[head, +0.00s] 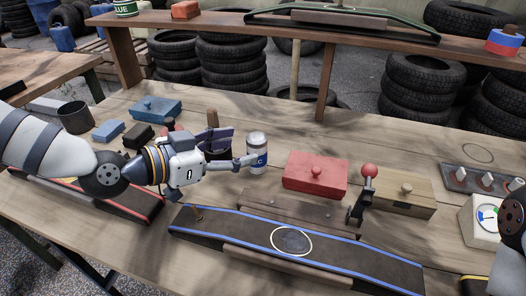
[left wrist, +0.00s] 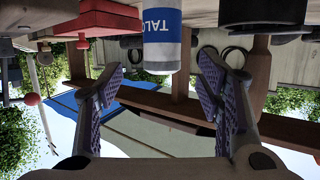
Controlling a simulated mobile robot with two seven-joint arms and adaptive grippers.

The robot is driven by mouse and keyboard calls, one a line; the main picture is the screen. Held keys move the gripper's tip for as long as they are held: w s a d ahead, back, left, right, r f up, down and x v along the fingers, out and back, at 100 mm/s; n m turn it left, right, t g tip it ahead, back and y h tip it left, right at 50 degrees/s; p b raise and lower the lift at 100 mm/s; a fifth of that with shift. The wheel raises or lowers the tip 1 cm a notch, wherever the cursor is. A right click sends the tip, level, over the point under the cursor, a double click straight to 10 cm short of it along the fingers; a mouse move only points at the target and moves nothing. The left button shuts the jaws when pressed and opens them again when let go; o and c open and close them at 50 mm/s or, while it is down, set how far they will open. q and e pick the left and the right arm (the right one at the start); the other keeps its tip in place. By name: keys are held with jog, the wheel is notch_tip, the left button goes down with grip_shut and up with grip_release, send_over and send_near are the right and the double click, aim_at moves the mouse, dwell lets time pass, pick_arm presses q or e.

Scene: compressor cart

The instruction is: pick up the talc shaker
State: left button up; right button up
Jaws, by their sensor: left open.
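The talc shaker (head: 258,146) is a pale cylinder with a blue label, standing upright on the wooden bench. In the left wrist view the talc shaker (left wrist: 161,42) appears upside down, with "TALC" letters on its label, ahead of the gap between the fingers. My left gripper (head: 240,150) comes in from the left, just beside the shaker, with one finger overlapping its lower part in the head view. My left gripper (left wrist: 161,70) is open and empty; I cannot tell whether a finger touches the shaker. My right gripper is not in view.
A red box (head: 315,174) stands close right of the shaker. A red-knobbed lever (head: 368,174) and a wooden box (head: 405,194) are further right. A blue-edged ramp (head: 340,257) lies in front.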

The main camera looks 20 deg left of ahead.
aim_at(248, 146)
pick_arm(q)
jog(key=x, duration=0.2)
jog(key=b+x, duration=0.1)
jog(key=x, duration=0.2)
jog(key=shift+w+f, duration=0.25)
jog(key=shift+f, duration=0.2)
jog(key=shift+w+d, duration=0.25)
jog(key=shift+w, duration=0.05)
jog(key=shift+r, duration=0.1)
jog(key=c, duration=1.3)
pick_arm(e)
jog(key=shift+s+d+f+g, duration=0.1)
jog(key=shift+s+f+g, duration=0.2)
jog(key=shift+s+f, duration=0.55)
